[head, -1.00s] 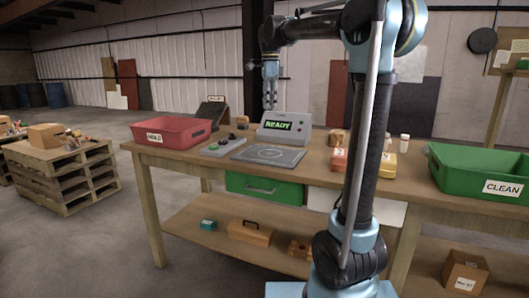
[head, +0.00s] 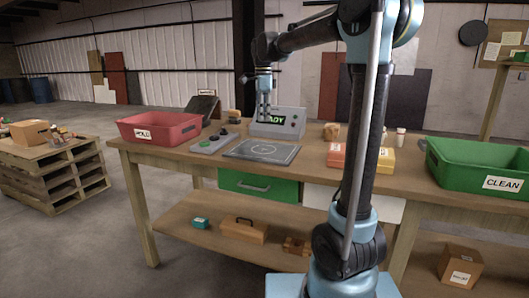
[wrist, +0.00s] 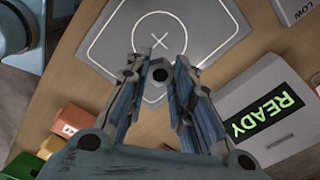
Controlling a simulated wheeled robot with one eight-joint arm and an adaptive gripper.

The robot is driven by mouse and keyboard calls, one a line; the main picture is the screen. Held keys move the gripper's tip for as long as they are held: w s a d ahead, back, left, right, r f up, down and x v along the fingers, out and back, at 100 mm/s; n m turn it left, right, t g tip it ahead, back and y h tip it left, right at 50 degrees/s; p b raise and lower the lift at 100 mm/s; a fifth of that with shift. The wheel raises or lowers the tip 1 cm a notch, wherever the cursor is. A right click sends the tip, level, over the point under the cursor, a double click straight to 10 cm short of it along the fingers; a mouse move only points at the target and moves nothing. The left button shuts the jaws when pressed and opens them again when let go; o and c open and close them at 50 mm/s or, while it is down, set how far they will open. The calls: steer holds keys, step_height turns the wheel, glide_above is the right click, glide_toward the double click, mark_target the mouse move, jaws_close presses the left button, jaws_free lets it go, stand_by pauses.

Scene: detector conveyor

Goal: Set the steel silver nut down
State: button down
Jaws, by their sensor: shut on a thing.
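My gripper (head: 264,115) is above the workbench in the head view, fingers pointing down, in front of the detector display. In the wrist view my gripper (wrist: 159,80) is shut on the small dark steel nut (wrist: 159,74), held between the fingertips. The nut is too small to make out in the head view. The grey detector plate (head: 262,151) lies flat on the bench below the gripper. The gap between nut and plate cannot be judged.
The detector display (head: 291,122) stands behind the plate, reading READY in the wrist view. A button box (head: 213,143) is left of the plate, beside a red HOLD bin (head: 160,129). Orange and yellow boxes (head: 378,159) and a green CLEAN bin (head: 485,182) are to the right.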

mark_target(264, 149)
step_height(264, 149, down, 12)
steer(key=shift+d+f, duration=0.1)
stand_by(0.5)
steer(key=shift+f, duration=0.1)
steer(key=c, duration=1.4)
jaws_free()
steer(key=shift+r, duration=0.2)
step_height(264, 149, up, 12)
steer(key=shift+f, duration=0.1)
